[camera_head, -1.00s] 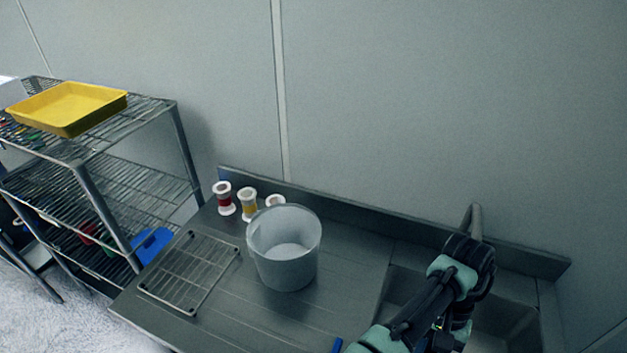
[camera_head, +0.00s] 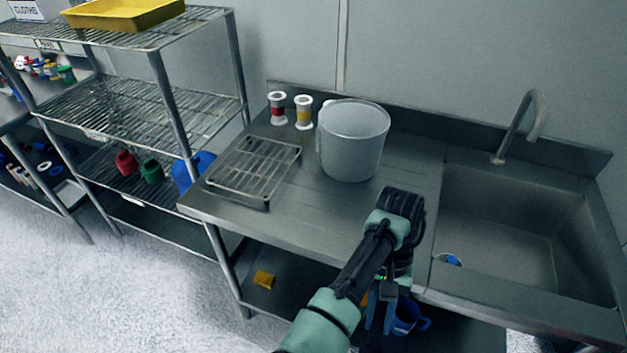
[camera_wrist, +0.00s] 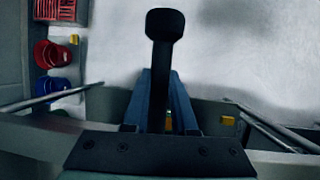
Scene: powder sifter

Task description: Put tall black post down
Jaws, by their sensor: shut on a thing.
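The tall black post (camera_wrist: 164,25) shows in the wrist view as a dark shaft with a wider, rounded block at its far end. My gripper (camera_wrist: 160,100) is shut on it, with one blue finger on each side of the shaft. The block end shows against the white floor, apart from any surface I can make out. In the head view my gripper (camera_head: 382,312) points down at the front edge of the steel counter, left of the sink. There the post is mostly hidden by my wrist, and I cannot tell it apart.
The steel counter (camera_head: 300,205) holds a grey bucket (camera_head: 352,150), a wire rack (camera_head: 255,170) and spools (camera_head: 303,112). The sink (camera_head: 510,235) is at right. A wire shelf (camera_head: 150,100) stands at left. Below the counter is a blue jug (camera_head: 408,318).

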